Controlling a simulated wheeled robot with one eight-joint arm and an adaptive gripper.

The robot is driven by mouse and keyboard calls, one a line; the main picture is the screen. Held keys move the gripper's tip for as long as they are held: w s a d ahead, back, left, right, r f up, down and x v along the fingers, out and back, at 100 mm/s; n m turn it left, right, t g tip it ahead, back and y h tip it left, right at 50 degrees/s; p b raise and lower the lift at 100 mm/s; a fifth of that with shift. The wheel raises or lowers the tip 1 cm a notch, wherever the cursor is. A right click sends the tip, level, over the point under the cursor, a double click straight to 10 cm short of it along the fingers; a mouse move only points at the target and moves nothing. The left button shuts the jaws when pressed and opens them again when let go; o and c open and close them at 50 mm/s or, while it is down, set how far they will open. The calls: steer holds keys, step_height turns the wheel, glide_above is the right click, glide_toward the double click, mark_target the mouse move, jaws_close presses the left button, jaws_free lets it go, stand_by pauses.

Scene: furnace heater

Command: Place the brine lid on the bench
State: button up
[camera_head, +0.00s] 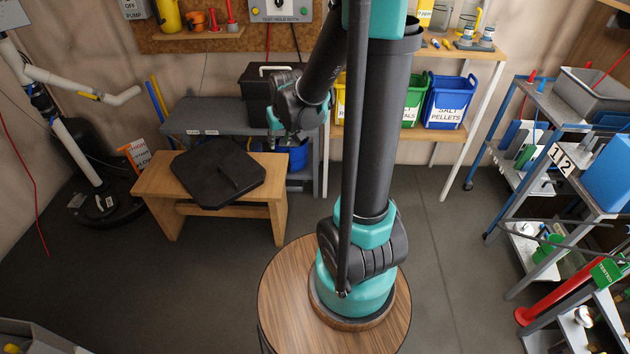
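The brine lid (206,181), a dark flat panel with cut corners and a raised bar-like handle, is on the light wooden bench (155,186) at left centre. It covers most of the bench top, and its front edge comes close to the bench's front edge. Whether it lies fully flat is hard to tell. My arm rises from the round wooden-topped base and bends down to a dark and teal wrist part behind and right of the bench.
A grey low shelf (207,115) with a black toolbox (256,92) stands behind the bench. A black round vessel (128,207) with white pipes is at left. Salt bins, including a blue one (446,103), sit on a shelf. A cart (541,101) stands at right. Floor before the bench is clear.

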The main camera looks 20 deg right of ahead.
steer(key=s+d+f, duration=0.1)
steer(key=s+d, duration=0.1)
steer(key=s, duration=0.7)
steer(key=s+d+f+m, duration=0.1)
steer(key=s+d, duration=0.2)
steer(key=s, duration=0.6)
steer(key=shift+s+d+m+g+h, duration=0.3)
steer(key=shift+s+h, duration=0.1)
